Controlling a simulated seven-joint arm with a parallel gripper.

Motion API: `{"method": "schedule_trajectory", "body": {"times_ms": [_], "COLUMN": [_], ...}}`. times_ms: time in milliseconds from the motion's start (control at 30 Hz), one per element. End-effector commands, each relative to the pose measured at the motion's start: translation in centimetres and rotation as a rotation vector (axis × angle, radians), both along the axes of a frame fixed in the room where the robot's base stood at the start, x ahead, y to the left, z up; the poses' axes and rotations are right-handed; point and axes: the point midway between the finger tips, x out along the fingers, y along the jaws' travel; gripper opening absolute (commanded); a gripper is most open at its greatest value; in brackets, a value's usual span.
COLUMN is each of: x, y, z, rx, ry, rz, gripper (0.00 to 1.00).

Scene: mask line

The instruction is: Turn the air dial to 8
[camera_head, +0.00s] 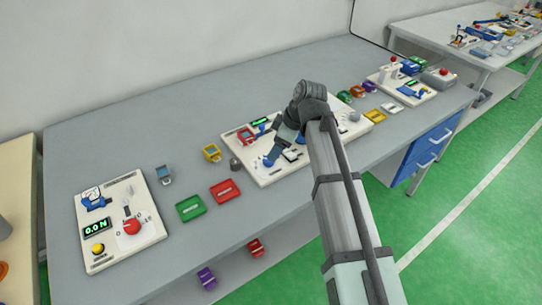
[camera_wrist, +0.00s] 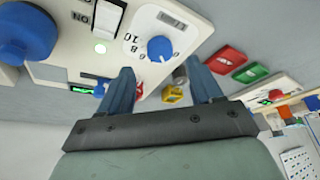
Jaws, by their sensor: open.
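A small blue dial (camera_wrist: 160,48) with a white pointer mark sits on a cream panel (camera_wrist: 203,28) in the wrist view. Printed numbers, including 6, 8 and 10, show around it; its label is too small to read. The pointer appears to be toward the lower right, away from the 8. My gripper (camera_wrist: 163,82) is open and empty, with its two blue fingers apart and the dial showing beyond the gap between them. I cannot tell whether a finger touches it. In the head view my gripper (camera_head: 273,153) is low over the middle panel (camera_head: 235,132) and hides part of it.
A red tray (camera_head: 225,191) and a green tray (camera_head: 190,207) lie left of the panel. Another panel (camera_head: 90,250) stands at far left.

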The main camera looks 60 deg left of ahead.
Motion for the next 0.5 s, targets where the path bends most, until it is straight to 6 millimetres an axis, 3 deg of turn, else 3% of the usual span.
{"method": "schedule_trajectory", "body": {"times_ms": [233, 500], "x": [-0.9, -1.3], "y": [1.0, 1.5], "z": [-3.4, -4.8], "rx": [-0.002, -0.001], "ry": [0.001, -0.001], "rz": [0.001, 0.0], "gripper": [0.65, 0.65]}}
